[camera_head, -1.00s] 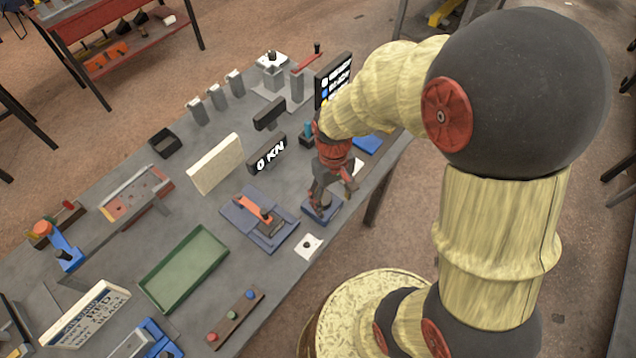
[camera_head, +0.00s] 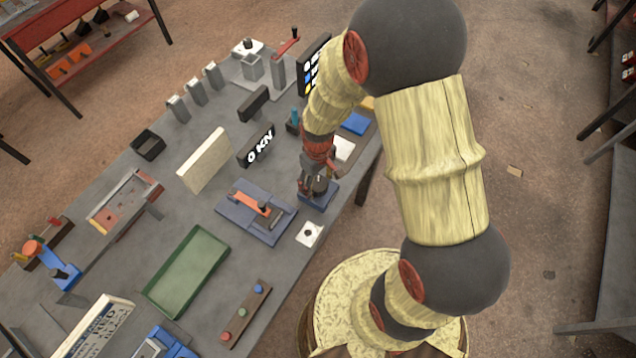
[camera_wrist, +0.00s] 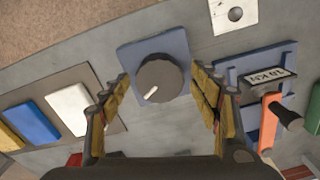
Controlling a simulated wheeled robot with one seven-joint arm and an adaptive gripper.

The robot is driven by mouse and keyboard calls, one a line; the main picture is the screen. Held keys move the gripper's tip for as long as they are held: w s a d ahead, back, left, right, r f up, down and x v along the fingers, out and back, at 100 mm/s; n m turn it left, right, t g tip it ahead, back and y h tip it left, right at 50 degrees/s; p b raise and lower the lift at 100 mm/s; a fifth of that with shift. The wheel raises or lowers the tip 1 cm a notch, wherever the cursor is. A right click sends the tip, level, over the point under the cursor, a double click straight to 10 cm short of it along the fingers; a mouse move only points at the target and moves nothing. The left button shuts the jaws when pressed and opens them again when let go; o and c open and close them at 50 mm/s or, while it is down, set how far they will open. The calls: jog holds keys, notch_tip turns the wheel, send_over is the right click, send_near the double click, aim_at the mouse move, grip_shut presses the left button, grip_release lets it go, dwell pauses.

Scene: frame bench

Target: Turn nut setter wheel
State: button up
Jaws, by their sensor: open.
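The setter wheel (camera_wrist: 160,84) is a dark round knob with a white pointer mark, on a blue-grey base plate (camera_wrist: 141,52) in the wrist view. The pointer aims to the lower left there. My gripper (camera_wrist: 164,92) is open, with one finger on each side of the wheel; I see gaps between the fingers and the wheel. In the head view my gripper (camera_head: 314,186) points down over the base plate (camera_head: 321,197) near the bench's front edge, and mostly hides the wheel there.
A press-like fixture with an orange lever (camera_head: 251,201) stands just left of my gripper, with a "0 KN" display (camera_head: 257,146) behind it. A white plate with a hole (camera_head: 309,234) lies in front. A blue block (camera_head: 355,123) and a white block (camera_head: 344,149) lie to the right.

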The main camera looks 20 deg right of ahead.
jog(key=shift+f, duration=0.4)
jog(key=shift+c, duration=0.3)
jog(key=c, duration=1.1)
